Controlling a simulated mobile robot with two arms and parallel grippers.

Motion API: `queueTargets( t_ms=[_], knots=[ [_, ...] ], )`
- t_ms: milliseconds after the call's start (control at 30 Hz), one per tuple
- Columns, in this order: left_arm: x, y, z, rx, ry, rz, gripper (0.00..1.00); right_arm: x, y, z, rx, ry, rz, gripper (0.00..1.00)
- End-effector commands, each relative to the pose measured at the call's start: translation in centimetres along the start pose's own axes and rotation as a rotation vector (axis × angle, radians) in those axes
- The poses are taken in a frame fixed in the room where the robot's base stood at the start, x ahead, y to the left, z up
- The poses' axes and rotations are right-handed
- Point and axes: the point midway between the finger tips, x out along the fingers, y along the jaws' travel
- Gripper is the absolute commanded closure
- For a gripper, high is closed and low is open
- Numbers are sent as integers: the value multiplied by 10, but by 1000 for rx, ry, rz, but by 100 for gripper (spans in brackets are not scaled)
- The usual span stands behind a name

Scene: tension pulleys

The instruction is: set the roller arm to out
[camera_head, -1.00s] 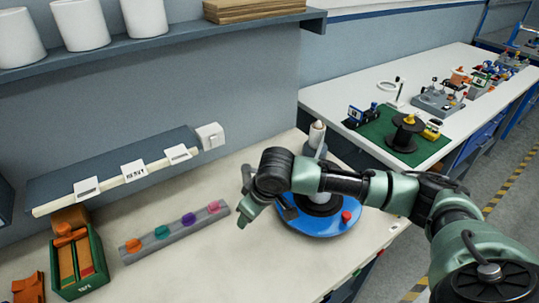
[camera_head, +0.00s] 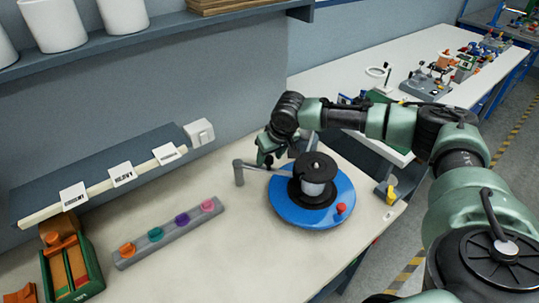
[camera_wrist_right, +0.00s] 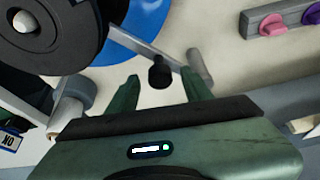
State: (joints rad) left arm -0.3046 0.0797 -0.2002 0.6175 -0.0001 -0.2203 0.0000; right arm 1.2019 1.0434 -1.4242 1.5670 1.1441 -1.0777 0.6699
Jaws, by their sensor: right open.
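A blue round base (camera_head: 312,212) stands on the near bench and carries a black spool (camera_head: 316,168) with a pale core. A thin grey arm with an upright grey roller (camera_head: 238,174) at its end reaches out to the left of the spool. In the right wrist view, a black knob (camera_wrist_right: 160,72) stands on a flat grey bar. My right gripper (camera_head: 266,158) is behind and left of the spool. In its wrist view, the fingers (camera_wrist_right: 162,84) are open, one on each side of the knob, with gaps visible. My left gripper is not in view.
A grey strip (camera_head: 168,234) with several coloured knobs lies to the left on the bench. A green box (camera_head: 72,270) is at the far left, below a labelled ledge (camera_head: 120,172). A red knob (camera_head: 341,209) is on the base's right side. The front bench area is clear.

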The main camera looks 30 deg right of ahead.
Motion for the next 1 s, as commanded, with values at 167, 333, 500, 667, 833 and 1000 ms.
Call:
queueTargets(
  t_ms=[167,333,500,667,833,1000],
  knots=[
    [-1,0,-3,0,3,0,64,7,0,0,-1,1,1,50],
    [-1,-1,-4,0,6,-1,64,7,0,0,-2,1,1,50],
    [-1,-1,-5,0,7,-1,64,7,0,0,-2,0,1,95],
    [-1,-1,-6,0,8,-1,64,7,0,0,-2,0,1,100],
    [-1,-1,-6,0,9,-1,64,6,0,0,-2,0,1,100],
    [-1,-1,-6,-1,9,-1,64,6,0,0,-2,0,1,100]
  ],
)
